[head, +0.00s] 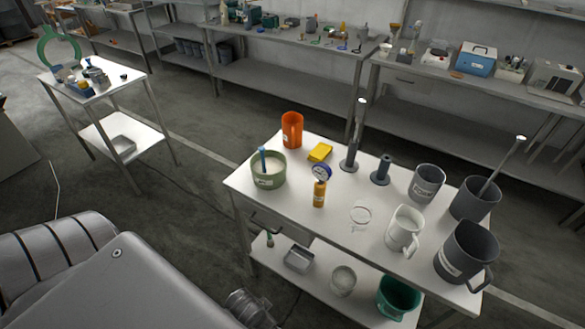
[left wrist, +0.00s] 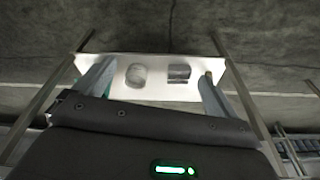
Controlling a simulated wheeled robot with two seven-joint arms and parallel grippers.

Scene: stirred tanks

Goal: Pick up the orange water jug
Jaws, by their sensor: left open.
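The orange jug (head: 292,131) stands upright at the back left corner of the white table (head: 335,222) in the head view. It is behind the green pot and clear of any gripper. My left gripper (left wrist: 158,70) shows in the left wrist view, with its two fingers spread wide and nothing between them. Beyond the fingers is a white shelf (left wrist: 153,92) with a round thing and a rectangular thing on it. The jug is not in that view. In the head view my grey arm fills the lower left, and no gripper fingers can be made out. My right gripper is not in view.
Near the jug are a green pot (head: 268,171) with a blue-handled tool and a yellow block (head: 320,152). A small side table (head: 108,92) stands at left.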

